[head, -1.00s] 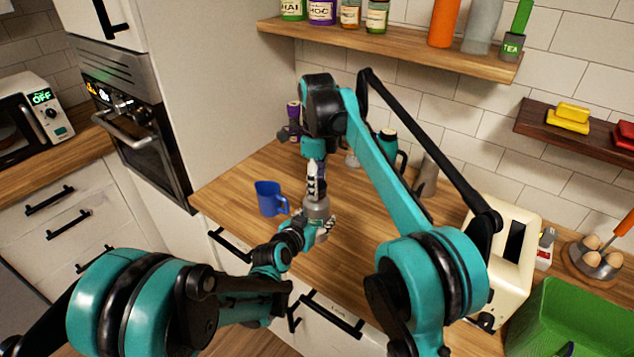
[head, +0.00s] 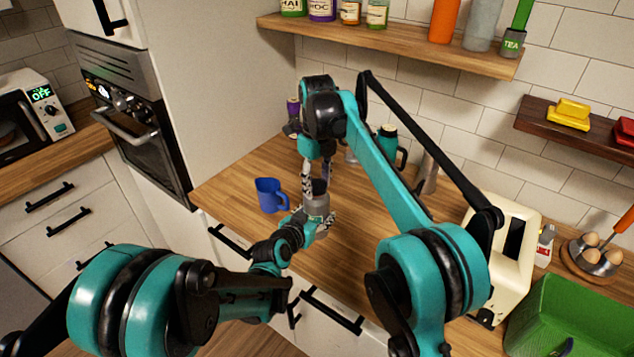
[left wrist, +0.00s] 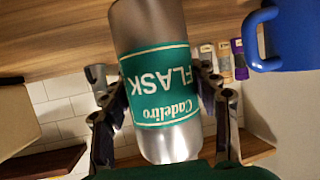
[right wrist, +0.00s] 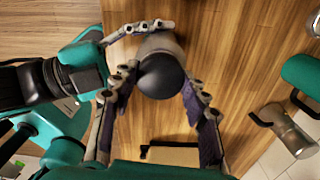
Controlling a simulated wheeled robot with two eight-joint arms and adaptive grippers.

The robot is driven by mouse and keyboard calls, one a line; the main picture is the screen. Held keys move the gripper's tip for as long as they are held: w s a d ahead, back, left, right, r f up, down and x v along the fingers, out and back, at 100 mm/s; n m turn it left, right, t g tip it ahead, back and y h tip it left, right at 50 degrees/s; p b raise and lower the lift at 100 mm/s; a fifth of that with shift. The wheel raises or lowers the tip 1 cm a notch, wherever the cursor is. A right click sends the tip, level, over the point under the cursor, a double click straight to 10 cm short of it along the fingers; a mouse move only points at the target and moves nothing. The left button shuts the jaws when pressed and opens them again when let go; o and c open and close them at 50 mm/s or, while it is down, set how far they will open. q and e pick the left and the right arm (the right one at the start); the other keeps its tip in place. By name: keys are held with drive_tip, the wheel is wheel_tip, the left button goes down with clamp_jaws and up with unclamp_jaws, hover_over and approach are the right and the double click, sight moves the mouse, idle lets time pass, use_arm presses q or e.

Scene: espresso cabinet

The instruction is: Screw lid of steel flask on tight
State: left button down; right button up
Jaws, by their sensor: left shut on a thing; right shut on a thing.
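The steel flask (head: 316,206) stands upright near the counter's front edge; its green label shows in the left wrist view (left wrist: 160,85). My left gripper (head: 314,226) is shut on the flask's body from the front, one finger on each side. The dark lid (right wrist: 162,76) sits on top of the flask, seen from above in the right wrist view. My right gripper (right wrist: 158,84) points down from above and is shut on the lid, its fingers on opposite sides. Whether a gap is left under the lid cannot be told.
A blue mug (head: 270,196) stands just left of the flask. A cream toaster (head: 508,255) and a green crate (head: 570,315) are at right. The counter between flask and toaster is clear.

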drive_tip(key=shift+m, duration=0.8)
drive_tip(key=o, duration=0.9)
drive_tip(key=shift+r, duration=0.1)
drive_tip(key=shift+r, duration=2.15)
drive_tip(key=shift+c, duration=0.2)
